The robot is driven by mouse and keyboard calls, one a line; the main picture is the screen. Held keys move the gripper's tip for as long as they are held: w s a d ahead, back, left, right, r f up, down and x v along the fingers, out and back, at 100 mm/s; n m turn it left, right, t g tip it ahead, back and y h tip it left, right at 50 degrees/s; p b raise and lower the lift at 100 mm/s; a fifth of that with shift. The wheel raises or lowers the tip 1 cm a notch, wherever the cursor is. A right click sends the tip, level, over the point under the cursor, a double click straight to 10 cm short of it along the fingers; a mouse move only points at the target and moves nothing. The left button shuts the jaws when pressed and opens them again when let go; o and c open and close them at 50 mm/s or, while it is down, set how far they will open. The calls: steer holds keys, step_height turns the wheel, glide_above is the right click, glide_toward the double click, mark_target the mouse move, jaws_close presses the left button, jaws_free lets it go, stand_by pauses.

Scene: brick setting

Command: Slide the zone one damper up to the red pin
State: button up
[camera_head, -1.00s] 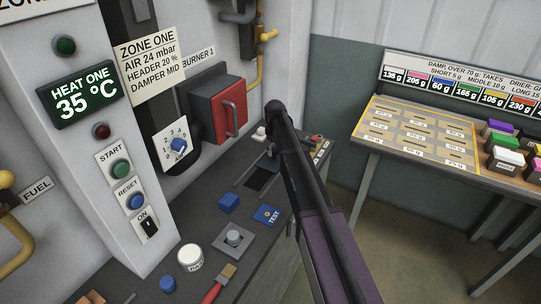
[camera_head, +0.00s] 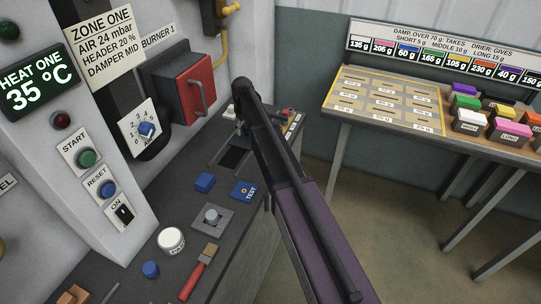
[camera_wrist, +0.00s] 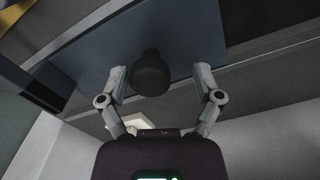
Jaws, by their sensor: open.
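My gripper (camera_wrist: 163,70) is open in the wrist view, with a finger on each side of a dark rounded knob (camera_wrist: 151,76). The knob stands over a dark blue-grey surface; I cannot tell whether either finger touches it, or whether it is the zone one damper's handle. In the head view my arm reaches down to the bench, and its dark wrist hides most of the gripper.
The zone one sign (camera_head: 103,45) reads DAMPER MID. A red burner box (camera_head: 190,90) with a handle stands close left of my arm.

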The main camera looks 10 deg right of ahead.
steer(key=s+a, duration=0.2)
steer(key=s, duration=0.1)
steer(key=s+a, duration=0.2)
steer(key=s, duration=0.1)
steer(key=s+a, duration=0.2)
steer(key=s, duration=0.1)
steer(key=shift+s, duration=0.25)
steer(key=shift+w+r+p, duration=0.25)
steer(key=shift+r+p, duration=0.35)
steer(key=shift+r, duration=0.05)
step_height(320, 180, up, 13)
steer(key=p, duration=1.3)
steer(key=s+d+f+m+b, duration=0.2)
steer(key=s+d+f+b, duration=0.2)
steer(key=s, duration=0.5)
steer(key=s+d+f+m+b, duration=0.3)
steer(key=s+d, duration=0.6)
steer(key=s, duration=0.1)
steer(key=shift+s+f+b, duration=0.2)
steer(key=shift+f+b, duration=0.15)
steer(key=w+a+r+n+p, duration=0.2)
steer(key=w+a, duration=0.4)
steer(key=w, duration=0.4)
steer(key=w+a+r+n+p, duration=0.3)
steer(key=w+a+r+p, duration=0.2)
steer(key=w, duration=0.5)
steer(key=shift+w+a, duration=0.2)
steer(key=shift+a, duration=0.5)
